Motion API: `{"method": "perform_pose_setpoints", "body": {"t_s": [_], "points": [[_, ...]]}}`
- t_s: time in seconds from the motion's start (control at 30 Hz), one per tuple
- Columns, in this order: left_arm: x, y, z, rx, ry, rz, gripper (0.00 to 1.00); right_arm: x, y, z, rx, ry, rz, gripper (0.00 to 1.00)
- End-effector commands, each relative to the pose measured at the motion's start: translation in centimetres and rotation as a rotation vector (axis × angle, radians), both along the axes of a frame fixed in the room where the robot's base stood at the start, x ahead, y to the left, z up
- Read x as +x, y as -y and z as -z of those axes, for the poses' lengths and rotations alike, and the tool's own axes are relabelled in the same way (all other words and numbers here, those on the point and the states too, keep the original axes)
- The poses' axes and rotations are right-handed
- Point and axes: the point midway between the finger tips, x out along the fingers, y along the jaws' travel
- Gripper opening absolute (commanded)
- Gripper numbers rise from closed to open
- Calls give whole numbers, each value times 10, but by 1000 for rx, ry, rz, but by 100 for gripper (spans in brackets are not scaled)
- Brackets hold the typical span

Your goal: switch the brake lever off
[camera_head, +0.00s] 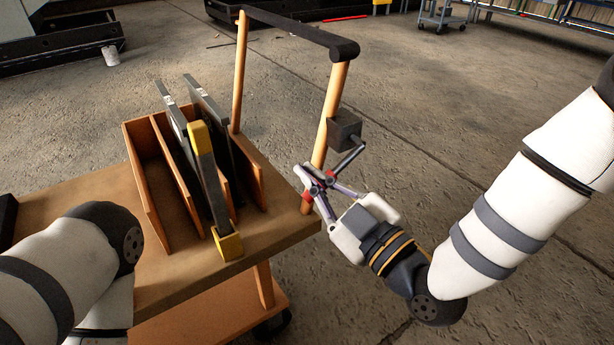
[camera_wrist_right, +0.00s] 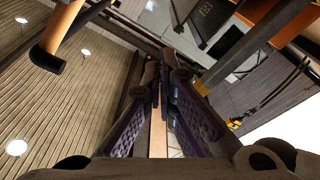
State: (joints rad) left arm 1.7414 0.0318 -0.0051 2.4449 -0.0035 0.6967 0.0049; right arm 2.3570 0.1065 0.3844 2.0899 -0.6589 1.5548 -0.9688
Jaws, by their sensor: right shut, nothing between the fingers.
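The brake lever (camera_head: 349,158) is a dark rod. It comes out of a dark box (camera_head: 344,129) on the right wooden post of the cart handle and slants down and left. My right gripper (camera_head: 310,176) is at the rod's lower end, in front of the post. Its fingers are shut with nothing between them. Red shows near the fingertips; whether the gripper touches the lever cannot be told. In the right wrist view the closed fingers (camera_wrist_right: 160,88) show close up, and the lever is not clearly seen. My left arm shows at the left, its gripper out of view.
The wooden cart (camera_head: 170,284) carries a slotted wooden rack (camera_head: 146,185) with several upright panels and a yellow-ended bar (camera_head: 206,170). A black handle bar (camera_head: 290,32) spans the two posts. Open concrete floor lies right of the cart.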

Motion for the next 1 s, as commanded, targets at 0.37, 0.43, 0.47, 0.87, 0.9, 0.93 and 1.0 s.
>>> {"method": "perform_pose_setpoints", "body": {"t_s": [0.37, 0.43, 0.47, 0.87, 0.9, 0.93, 1.0], "points": [[-2, 1, 4, -2, -6, 1, 43, -52, 45, 15, 0, -7, 2, 0], [-2, 1, 4, -2, -7, 1, 43, -55, 47, 15, 0, -5, 2, 0], [-2, 1, 4, -2, -7, 1, 43, -56, 48, 15, -1, -4, 3, 0], [-2, 1, 4, -2, -7, 1, 43, -56, 48, 14, 0, -4, 2, 0], [-2, 1, 4, -2, -6, 1, 43, -57, 48, 15, -1, -8, 3, 0], [-1, 1, 3, -2, -4, 1, 43, -57, 48, 18, -4, -22, 2, 0], [2, 1, -2, -1, 8, 1, 43, -63, 51, 38, -24, -129, 6, 0]]}}
